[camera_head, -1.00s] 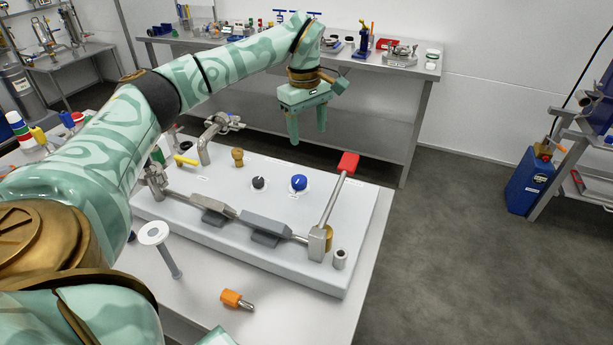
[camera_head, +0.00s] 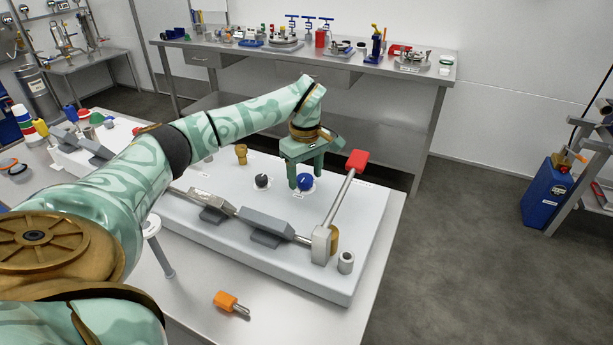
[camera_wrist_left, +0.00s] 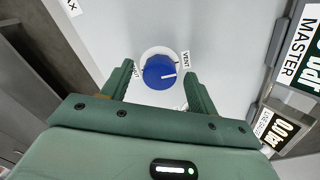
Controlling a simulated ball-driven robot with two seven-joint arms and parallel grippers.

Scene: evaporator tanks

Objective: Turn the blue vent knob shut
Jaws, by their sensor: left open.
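The blue vent knob (camera_head: 306,183) sits on the pale panel top, between a black knob and a red-ended lever. In the left wrist view the knob (camera_wrist_left: 157,74) has a white base ring and a white pointer line aimed right, below the VENT label (camera_wrist_left: 185,58). A second label on its left is partly hidden by a finger. My left gripper (camera_head: 306,179) is open and points down at the knob, its fingers (camera_wrist_left: 159,78) on either side with gaps between. Whether the tips are level with the knob is hard to tell. My right gripper is not in view.
The red-ended lever (camera_head: 356,162) rises close to the right of my left gripper. A black knob (camera_head: 262,181) and a brass knob (camera_head: 241,153) stand to the left. An orange-handled piece (camera_head: 228,301) lies on the table in front. A back bench (camera_head: 436,74) holds several items.

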